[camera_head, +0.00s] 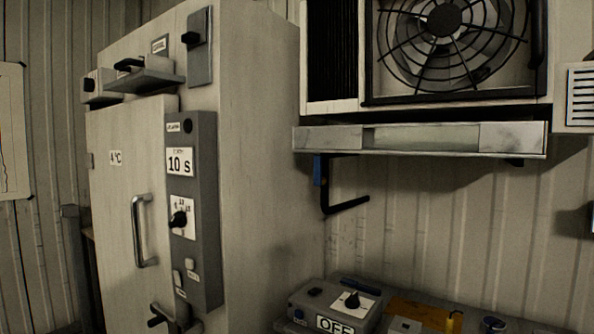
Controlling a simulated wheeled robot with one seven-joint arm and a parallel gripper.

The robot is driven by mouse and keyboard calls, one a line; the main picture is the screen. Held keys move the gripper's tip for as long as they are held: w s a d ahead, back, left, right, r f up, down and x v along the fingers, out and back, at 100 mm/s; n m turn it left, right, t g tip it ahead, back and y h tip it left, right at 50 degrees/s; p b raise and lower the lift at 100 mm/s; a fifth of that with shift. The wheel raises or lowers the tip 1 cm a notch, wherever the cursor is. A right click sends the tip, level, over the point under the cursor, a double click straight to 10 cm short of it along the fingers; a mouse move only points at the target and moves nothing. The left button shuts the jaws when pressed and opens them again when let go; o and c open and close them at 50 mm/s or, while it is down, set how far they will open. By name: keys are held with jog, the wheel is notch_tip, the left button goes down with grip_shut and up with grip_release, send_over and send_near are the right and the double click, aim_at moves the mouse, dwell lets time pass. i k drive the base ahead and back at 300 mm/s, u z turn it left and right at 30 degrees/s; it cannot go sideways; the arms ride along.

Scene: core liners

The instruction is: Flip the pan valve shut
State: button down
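The pan (330,141) is a pale, worn metal tray under the fan unit on the right wall. A black drain pipe (326,190) drops from the pan's left end, then bends to the right and ends in the open. A small blue part (318,170), which looks like the valve's handle, hangs upright beside the top of this pipe. It is small in the picture, and I cannot tell its exact joint with the pipe. My gripper is not in view.
A tall pale cabinet (262,150) with a handled door fills the left. A grey control box (335,298) marked OFF and an orange plate (420,309) lie below the pipe. The fan unit (450,60) is above. A dark object (590,219) is cut off at the right edge.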

aim_at(318, 180)
jog(key=u, duration=0.5)
jog(key=k, duration=1.2)
jog(key=u, duration=0.75)
jog(key=i, duration=1.1)
jog(key=z, duration=0.55)
jog(key=i, duration=0.95)
jog(key=z, duration=0.55)
